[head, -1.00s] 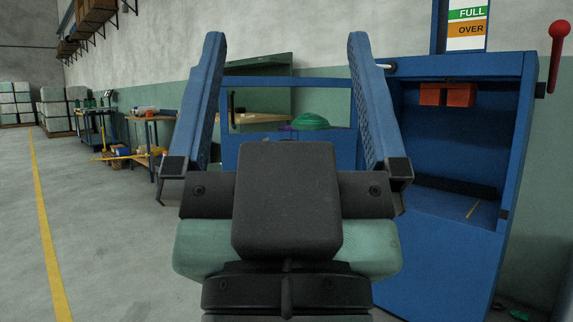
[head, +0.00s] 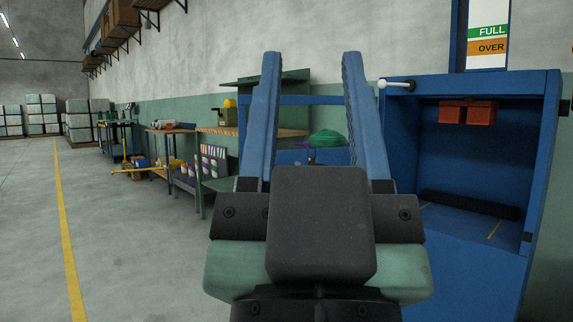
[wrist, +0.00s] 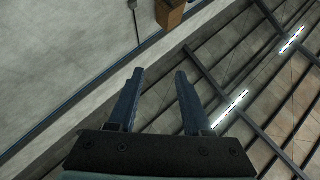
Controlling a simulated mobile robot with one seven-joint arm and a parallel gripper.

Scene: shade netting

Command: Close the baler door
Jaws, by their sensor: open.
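The blue baler (head: 397,150) stands at the right in the head view with its chamber (head: 470,160) open to the front. A blue framed panel (head: 310,157), which looks like its door swung out to the left, shows behind and between my fingers. Much of this panel is hidden by my gripper. A white-knobbed lever (head: 395,84) sticks out at the baler's upper left corner. My gripper (head: 311,56) is open and empty, its fingers pointing up in front of the panel; I cannot tell any contact. The wrist view shows the open gripper (wrist: 158,74) against wall and ceiling.
Red-orange blocks (head: 468,111) hang inside the chamber top. A FULL/OVER sign (head: 488,35) is above the baler. Workbenches (head: 205,165) line the wall at the left. The floor (head: 120,240) left of the yellow line and beside it is clear.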

